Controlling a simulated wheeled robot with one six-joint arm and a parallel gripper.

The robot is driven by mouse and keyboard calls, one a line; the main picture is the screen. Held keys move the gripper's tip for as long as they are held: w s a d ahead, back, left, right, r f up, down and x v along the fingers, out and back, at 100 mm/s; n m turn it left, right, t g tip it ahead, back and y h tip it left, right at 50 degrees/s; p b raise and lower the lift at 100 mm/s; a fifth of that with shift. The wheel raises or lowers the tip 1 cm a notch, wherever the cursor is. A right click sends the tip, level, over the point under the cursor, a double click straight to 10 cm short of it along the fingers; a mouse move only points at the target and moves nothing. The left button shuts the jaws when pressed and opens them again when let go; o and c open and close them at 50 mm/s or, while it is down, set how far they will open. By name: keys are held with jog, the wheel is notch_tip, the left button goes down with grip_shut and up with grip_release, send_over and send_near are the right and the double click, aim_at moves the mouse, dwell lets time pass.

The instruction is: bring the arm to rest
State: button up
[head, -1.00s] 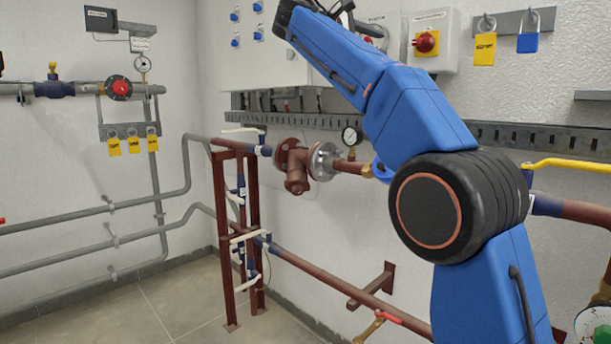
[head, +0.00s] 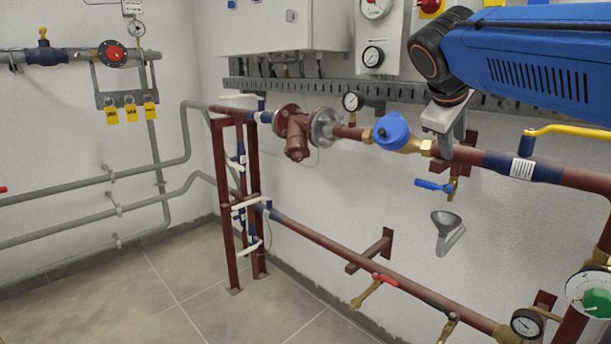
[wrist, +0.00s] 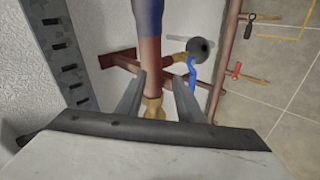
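My gripper (head: 448,140) hangs below the blue arm at the upper right of the head view. Its grey fingers point down in front of the red-brown pipe (head: 468,154), just right of the brass fitting with the blue cap (head: 391,131). In the wrist view the two fingers of my gripper (wrist: 158,82) stand apart with nothing clasped. The pipe (wrist: 150,62) and a brass fitting (wrist: 153,106) show in the gap between them. I cannot tell whether the fingers touch the pipe.
A blue-handled valve (head: 435,186) and grey funnel (head: 447,222) sit below the pipe. A yellow lever (head: 570,131) is to the right. A gauge (head: 352,103) and grey wall rail (head: 300,90) are close by. The tiled floor (head: 190,285) at lower left is clear.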

jog(key=s+a+f+m+g+y, duration=0.1)
jog(key=s+f+m+y, duration=0.1)
jog(key=s+f, duration=1.1)
jog(key=s+a+f+m+g+y, duration=0.1)
jog(key=s+f+m, duration=0.4)
jog(key=s+f, duration=0.8)
notch_tip(320, 180, down, 6)
jog(key=a+y, duration=0.1)
jog(key=y, duration=0.1)
jog(key=shift+s+f+y, duration=0.15)
jog(key=shift+f+y, duration=0.1)
jog(key=shift+y, duration=0.05)
jog(key=shift+a, duration=0.1)
